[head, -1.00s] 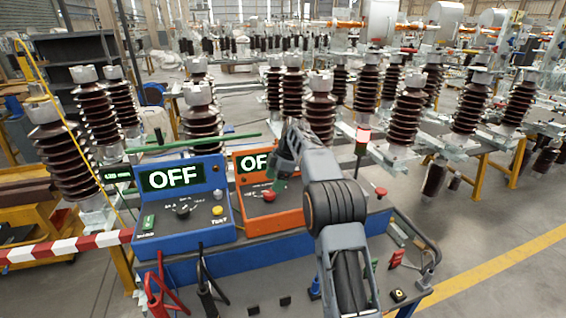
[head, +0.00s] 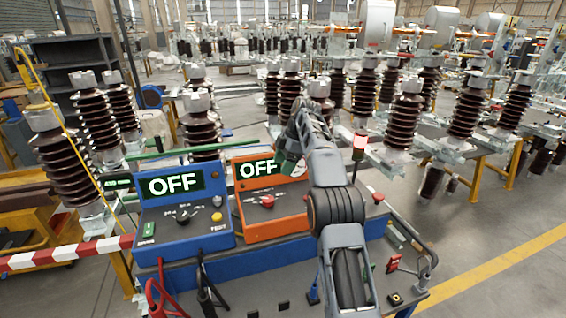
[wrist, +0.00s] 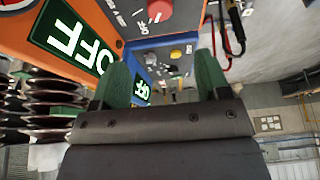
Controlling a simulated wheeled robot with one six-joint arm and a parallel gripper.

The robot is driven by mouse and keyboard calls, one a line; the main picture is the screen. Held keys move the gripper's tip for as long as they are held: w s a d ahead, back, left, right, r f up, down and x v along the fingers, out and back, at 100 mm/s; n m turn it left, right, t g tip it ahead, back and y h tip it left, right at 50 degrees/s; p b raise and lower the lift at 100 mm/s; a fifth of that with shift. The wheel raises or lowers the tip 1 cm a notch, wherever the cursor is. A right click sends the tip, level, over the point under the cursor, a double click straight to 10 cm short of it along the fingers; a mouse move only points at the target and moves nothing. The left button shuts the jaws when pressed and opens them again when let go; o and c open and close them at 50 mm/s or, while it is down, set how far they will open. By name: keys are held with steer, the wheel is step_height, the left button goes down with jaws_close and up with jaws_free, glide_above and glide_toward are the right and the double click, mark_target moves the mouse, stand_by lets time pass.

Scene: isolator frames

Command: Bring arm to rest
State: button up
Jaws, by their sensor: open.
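My arm reaches up from the bench in the head view, and my gripper (head: 287,163) is in front of the orange box's upper right part. In the wrist view my gripper (wrist: 165,80) shows two green fingers spread apart with nothing between them. The orange box (head: 276,222) has a display reading OFF, partly covered by my arm, and a red knob. The blue box (head: 187,243) to its left also reads OFF. In the wrist view the orange box (wrist: 108,22) and the blue box (wrist: 153,60) appear upside down.
The boxes stand on a blue bench (head: 262,262) with cables at its front. A red-white barrier (head: 65,254) is at left. Brown insulators (head: 412,118) stand behind. Floor at right is open.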

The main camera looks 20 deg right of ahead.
steer(key=f+m, duration=0.4)
steer(key=m, duration=0.1)
steer(key=w+d+f+m, duration=0.1)
steer(key=f+m, duration=0.1)
steer(key=m, duration=0.1)
steer(key=shift+d+f+h, duration=0.1)
steer(key=shift+h, duration=0.3)
steer(key=s+m, duration=0.2)
steer(key=s+m+h, duration=0.1)
steer(key=m, duration=0.1)
steer(key=shift+s+a+f+t, duration=0.25)
steer(key=shift+s+f+t, duration=0.05)
steer(key=shift+s, duration=0.05)
steer(key=s+a+r+m+t+h, duration=0.1)
steer(key=s+a+m+t, duration=0.1)
steer(key=s, duration=1.3)
steer(key=s+a+r+m+t+h, duration=0.1)
steer(key=s+a+m, duration=0.3)
steer(key=s, duration=1.1)
steer(key=shift+s+t+h, duration=0.2)
steer(key=shift+t+h, duration=0.1)
steer(key=shift+t, duration=0.2)
steer(key=shift+a, duration=0.1)
